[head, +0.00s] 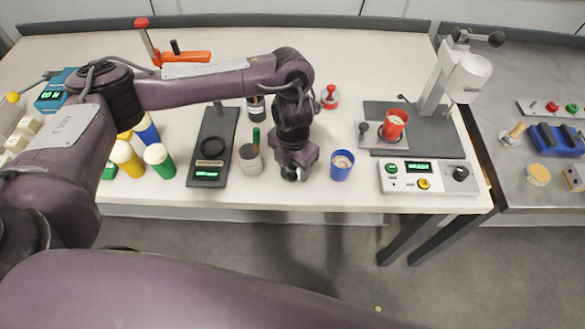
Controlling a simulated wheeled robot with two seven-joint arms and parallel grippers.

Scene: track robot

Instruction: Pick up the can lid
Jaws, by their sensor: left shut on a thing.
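My left gripper (293,173) points down near the front edge of the cream table, between the grey cup and the blue can. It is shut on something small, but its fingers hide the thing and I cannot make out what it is. I cannot clearly pick out a can lid anywhere. The blue can (342,166), with pale contents, stands upright just right of the gripper, apart from it. A red can (395,124) stands on the grey can-closing machine (440,105) at the right. My right gripper is out of view.
The grey cup (250,160) with a green-tipped tool stands left of the gripper, beside a black scale (211,150). A red-knobbed piece (330,97) stands behind. A control box (428,176) sits at the front right.

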